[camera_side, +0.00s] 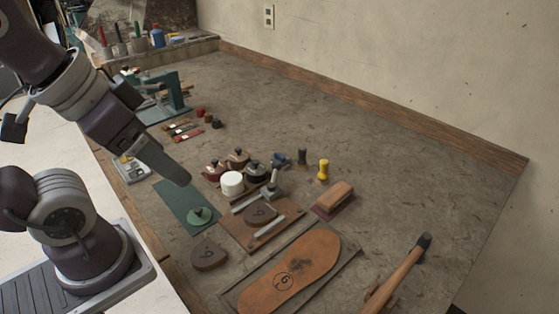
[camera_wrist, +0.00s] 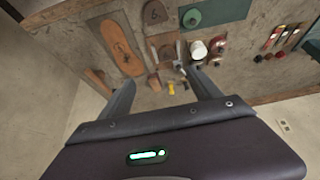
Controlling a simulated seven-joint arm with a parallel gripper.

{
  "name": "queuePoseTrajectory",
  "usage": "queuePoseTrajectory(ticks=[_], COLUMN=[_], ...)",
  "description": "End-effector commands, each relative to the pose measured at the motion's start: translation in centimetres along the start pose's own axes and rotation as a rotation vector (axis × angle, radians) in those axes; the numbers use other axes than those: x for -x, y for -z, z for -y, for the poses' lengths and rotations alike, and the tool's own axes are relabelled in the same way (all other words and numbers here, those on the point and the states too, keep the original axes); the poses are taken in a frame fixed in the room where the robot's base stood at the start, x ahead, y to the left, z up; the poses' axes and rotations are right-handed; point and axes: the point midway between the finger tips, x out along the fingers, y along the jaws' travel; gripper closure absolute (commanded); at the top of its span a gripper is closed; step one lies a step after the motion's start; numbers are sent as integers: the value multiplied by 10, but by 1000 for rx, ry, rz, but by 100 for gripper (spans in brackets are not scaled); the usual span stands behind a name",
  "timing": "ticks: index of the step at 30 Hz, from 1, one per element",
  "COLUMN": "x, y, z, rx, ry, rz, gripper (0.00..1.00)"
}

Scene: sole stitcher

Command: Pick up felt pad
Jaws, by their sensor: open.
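A flat dark green rectangle (camera_side: 176,199), which looks like the felt pad, lies on the bench left of the middle. A round green piece with a knob (camera_side: 200,216) sits on its near end. My gripper (camera_side: 186,182) is above the bench, overlapping the pad's right edge in the side view. In the wrist view its two fingers (camera_wrist: 160,80) are spread apart with nothing between them.
A leather sole (camera_side: 292,270), a hammer (camera_side: 400,275), a wood-handled brush (camera_side: 334,198) and a yellow stamp (camera_side: 323,169) lie nearby. A green machine (camera_side: 172,95) stands behind. The bench's far right is clear.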

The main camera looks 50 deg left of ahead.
Motion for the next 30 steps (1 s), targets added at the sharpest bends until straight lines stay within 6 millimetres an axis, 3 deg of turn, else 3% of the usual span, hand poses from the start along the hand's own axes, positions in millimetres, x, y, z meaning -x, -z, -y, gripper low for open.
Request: queuePoseTrajectory(ticks=[2, 11, 14, 17, 20, 23, 24, 27, 30], x=[0, 0, -1, -17, -55, -114, -142, -215, -278], y=[0, 3, 31, 91, 152, 200, 214, 233, 234], z=[0, 0, 3, 13, 34, 61, 74, 104, 128], rx=[0, 10, 116, 352, 624, 886, 987, 1214, 1383], ry=[0, -1, -4, 2, 37, 100, 132, 221, 303], rz=[0, 3, 41, 118, 196, 264, 290, 338, 367], gripper=[42, 42, 42, 42, 42, 42, 42, 42, 42])
